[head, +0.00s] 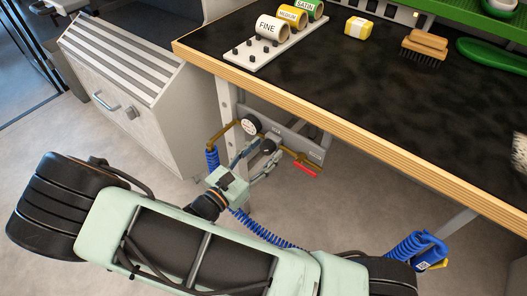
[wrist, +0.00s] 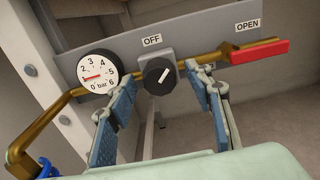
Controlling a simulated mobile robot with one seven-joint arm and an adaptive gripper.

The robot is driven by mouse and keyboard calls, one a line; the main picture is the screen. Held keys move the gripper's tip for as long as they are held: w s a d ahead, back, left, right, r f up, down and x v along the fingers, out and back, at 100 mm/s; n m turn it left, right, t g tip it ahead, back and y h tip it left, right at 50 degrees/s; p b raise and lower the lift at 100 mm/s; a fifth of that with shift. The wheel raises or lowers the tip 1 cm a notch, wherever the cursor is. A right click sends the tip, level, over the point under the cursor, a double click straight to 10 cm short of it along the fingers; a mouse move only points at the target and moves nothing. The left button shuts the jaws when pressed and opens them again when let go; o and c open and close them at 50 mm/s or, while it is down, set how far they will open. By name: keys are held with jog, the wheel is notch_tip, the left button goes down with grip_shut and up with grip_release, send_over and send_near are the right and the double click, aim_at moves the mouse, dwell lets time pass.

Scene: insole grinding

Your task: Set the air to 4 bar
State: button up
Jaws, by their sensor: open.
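The pressure gauge (wrist: 99,73) is a round white dial on a grey panel in the wrist view; its red needle points left, seemingly near 1, though the small digits are hard to read. It also shows in the head view (head: 250,125). A red lever handle (wrist: 260,51) lies along the pipe under an OPEN label. My gripper (wrist: 165,88) is open, its blue-padded fingers on either side of the knob; contact cannot be told.
The panel hangs beneath a black-topped workbench (head: 370,95) with a wooden edge. A blue coiled hose (head: 213,160) hangs left of the gauge. A grey cabinet (head: 135,100) stands at left; a blue air tool (head: 415,248) hangs at right.

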jog(key=c, duration=1.2)
jog(key=shift+o, duration=0.2)
